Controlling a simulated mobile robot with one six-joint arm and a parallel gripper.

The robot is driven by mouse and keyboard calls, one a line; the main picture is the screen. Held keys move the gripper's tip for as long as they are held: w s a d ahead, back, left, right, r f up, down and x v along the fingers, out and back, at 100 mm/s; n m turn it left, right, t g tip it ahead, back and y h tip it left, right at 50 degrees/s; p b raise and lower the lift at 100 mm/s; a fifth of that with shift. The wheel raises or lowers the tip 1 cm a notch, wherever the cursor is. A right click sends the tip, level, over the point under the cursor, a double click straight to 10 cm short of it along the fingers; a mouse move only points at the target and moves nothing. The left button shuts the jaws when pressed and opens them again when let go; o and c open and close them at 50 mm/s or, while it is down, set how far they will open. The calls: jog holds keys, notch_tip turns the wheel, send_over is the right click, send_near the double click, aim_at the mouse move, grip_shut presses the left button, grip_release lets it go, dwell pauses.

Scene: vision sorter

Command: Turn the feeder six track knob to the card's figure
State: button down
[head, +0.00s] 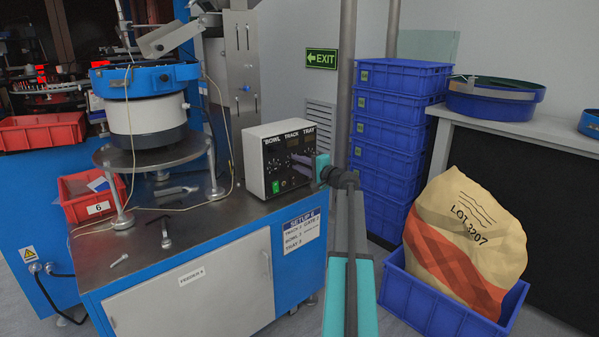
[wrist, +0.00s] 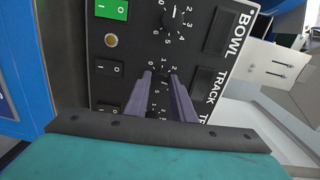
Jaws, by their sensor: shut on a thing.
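The control box (head: 262,178) stands on the blue feeder bench, with dials marked BOWL, TRACK and TRAY. In the wrist view its black panel (wrist: 97,45) appears turned sideways. My gripper (wrist: 162,74) is shut on the track knob (wrist: 160,77), its two purple-grey fingers on either side of it. The fingers hide part of the track scale, and I cannot tell the knob's setting. The bowl knob (wrist: 175,14) shows clear of the fingers. In the head view my gripper (head: 322,168) is at the box's front.
The bowl feeder (head: 145,115) stands left of the box. A red bin marked 6 (head: 97,208) and loose tools lie on the bench (head: 150,270). Stacked blue crates (head: 385,155) and a sack (head: 465,235) in a blue bin (head: 425,300) are to the right.

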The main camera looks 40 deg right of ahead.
jog(key=shift+f+n+b, duration=0.15)
jog(key=shift+n+b, duration=0.45)
jog(key=shift+b, duration=0.1)
jog(key=c, duration=1.5)
grip_release()
jog(key=shift+s, duration=0.1)
jog(key=s, duration=0.9)
jog(key=s+a+r+p, duration=0.1)
jog(key=s, duration=0.3)
jog(key=shift+s, duration=0.3)
jog(key=shift+f, duration=0.1)
